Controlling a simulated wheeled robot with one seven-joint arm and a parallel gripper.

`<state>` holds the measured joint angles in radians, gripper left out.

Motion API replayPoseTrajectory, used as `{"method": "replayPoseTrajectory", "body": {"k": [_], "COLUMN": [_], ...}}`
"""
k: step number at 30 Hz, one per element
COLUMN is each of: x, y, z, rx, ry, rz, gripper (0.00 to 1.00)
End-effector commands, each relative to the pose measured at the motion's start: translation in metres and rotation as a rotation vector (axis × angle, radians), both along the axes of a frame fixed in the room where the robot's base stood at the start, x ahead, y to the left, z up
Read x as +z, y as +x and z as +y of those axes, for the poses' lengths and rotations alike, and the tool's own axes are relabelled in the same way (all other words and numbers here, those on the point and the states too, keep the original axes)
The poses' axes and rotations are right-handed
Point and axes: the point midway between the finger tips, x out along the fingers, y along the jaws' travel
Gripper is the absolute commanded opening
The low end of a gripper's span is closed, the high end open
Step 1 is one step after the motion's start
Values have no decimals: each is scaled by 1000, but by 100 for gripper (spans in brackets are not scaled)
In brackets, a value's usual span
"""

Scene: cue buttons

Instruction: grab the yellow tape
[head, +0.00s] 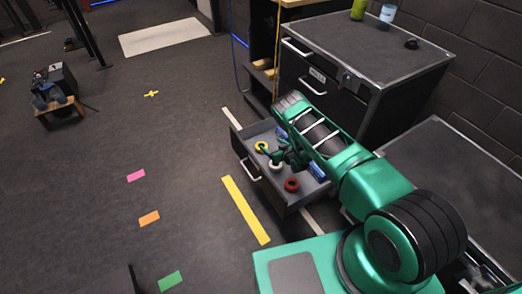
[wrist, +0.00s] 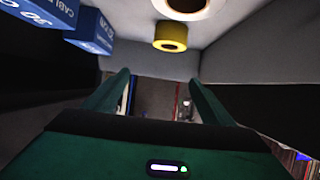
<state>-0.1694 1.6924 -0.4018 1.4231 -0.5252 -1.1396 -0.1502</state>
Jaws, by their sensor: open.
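The yellow tape roll (head: 260,146) lies in the open drawer (head: 240,153), near its left end in the head view. In the wrist view the yellow tape (wrist: 171,38) shows beyond the fingertips, with a dark round centre. My gripper (head: 273,154) is at the drawer, just right of the yellow tape in the head view. In the wrist view my gripper (wrist: 158,76) has its two green fingers apart with nothing between them. The yellow tape is apart from the fingers there.
A white roll (head: 275,167) and a red roll (head: 292,185) lie in the drawer. Blue boxes (head: 317,170) are there too; two show in the wrist view (wrist: 92,31). Drawer walls surround the rolls. A dark cabinet (head: 330,95) stands behind. A flat yellow strip (head: 245,210) marks the floor.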

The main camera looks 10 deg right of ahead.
Motion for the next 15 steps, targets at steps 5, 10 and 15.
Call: {"method": "replayPoseTrajectory", "body": {"k": [5, 10, 15], "x": [-31, -40, -49], "y": [-21, -19, 3], "z": [3, 7, 13], "rx": [20, 26, 24], "ry": [13, 19, 18], "rz": [-23, -32, -33], "gripper": [77, 77, 77]}}
